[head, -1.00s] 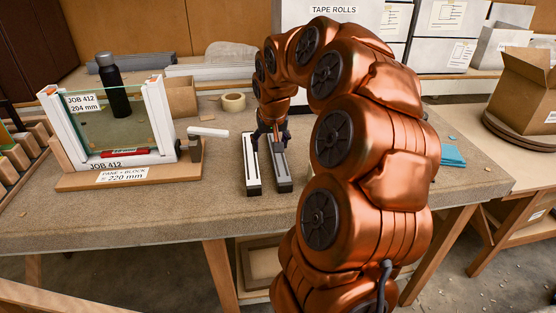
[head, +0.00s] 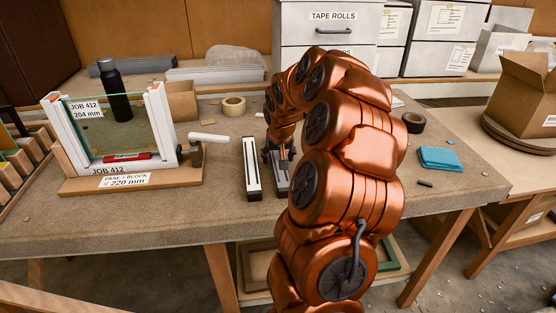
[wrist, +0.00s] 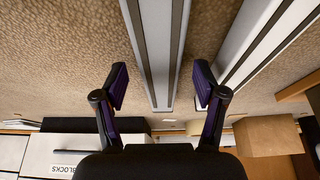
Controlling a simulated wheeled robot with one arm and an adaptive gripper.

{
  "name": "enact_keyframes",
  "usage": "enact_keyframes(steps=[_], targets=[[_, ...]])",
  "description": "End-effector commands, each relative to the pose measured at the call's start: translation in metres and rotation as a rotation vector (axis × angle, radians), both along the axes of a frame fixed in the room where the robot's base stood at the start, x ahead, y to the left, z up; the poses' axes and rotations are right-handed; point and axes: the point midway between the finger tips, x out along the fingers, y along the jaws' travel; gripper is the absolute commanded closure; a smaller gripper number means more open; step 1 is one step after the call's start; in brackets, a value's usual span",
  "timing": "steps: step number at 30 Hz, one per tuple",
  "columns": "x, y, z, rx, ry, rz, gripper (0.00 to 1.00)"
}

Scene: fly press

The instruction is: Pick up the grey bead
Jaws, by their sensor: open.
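The grey bead (head: 282,186) is a long dark-grey strip lying on the bench, partly hidden by my arm in the head view. In the wrist view the grey bead (wrist: 159,45) runs lengthwise between my fingers. A white bead (head: 252,170) with a dark stripe lies parallel to its left; it shows at the right in the wrist view (wrist: 262,45). My gripper (head: 279,157) is open and empty over the grey bead. Its fingertips (wrist: 160,88) are spread to either side of the bead in the picture. I cannot tell how high they are above the bench.
A glazed frame (head: 112,135) stands on a wooden base at the left, with a lever handle (head: 207,138) near the white bead. A tape roll (head: 234,106) and drawers (head: 325,28) are behind. A blue cloth (head: 440,158) lies right. Bench front is clear.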

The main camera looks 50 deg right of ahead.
Motion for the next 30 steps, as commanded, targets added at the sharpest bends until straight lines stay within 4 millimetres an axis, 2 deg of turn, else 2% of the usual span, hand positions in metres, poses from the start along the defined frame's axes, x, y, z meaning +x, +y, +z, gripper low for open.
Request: enact_keyframes(steps=[3,9,27,30], targets=[[0.0012,-0.0009,-0.0062,0.002,0.002,0.000,0.29],[0.0016,-0.0011,-0.0059,0.001,0.001,-0.001,0.30],[0.0017,-0.0010,-0.0055,0.000,0.000,-0.001,0.93],[0.0016,-0.0011,-0.0053,0.000,0.000,-0.001,0.99]])
